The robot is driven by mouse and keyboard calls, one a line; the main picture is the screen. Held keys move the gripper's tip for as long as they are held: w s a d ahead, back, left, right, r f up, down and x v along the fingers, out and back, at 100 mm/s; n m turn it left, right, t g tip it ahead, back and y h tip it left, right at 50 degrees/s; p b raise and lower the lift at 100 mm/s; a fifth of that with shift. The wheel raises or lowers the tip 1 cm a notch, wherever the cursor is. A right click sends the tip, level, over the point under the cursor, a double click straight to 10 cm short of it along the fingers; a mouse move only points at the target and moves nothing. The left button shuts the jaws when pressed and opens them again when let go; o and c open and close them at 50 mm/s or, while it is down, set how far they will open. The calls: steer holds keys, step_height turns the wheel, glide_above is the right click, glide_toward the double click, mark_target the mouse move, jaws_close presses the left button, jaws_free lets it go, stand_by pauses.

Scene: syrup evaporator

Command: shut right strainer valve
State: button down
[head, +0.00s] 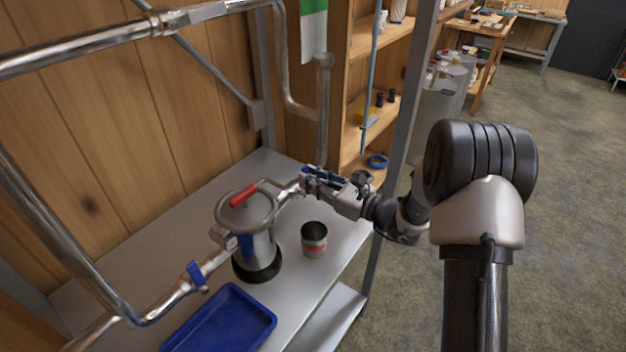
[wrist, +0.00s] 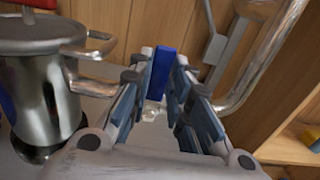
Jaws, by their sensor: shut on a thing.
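The strainer (head: 258,243) is a steel canister with a lid and a red lever on top, standing on the metal bench. It also shows at the left of the wrist view (wrist: 45,95). A pipe runs from its right side to the right strainer valve, whose blue handle (wrist: 162,72) stands between my fingers in the wrist view. My gripper (head: 309,181) reaches in from the right and is shut on that handle. In the head view the fingers mostly hide the handle, so its angle to the pipe is unclear. The left valve's blue handle (head: 197,275) is clear of my gripper.
A grey cup with a red band (head: 314,240) stands below my gripper, right of the strainer. A blue tray (head: 222,322) lies at the front of the bench. A vertical steel pipe (head: 323,110) rises behind my gripper, and wooden shelves (head: 366,135) stand behind it.

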steer(key=c, duration=1.5)
jaws_free()
steer(key=shift+d, duration=0.1)
steer(key=v, duration=1.2)
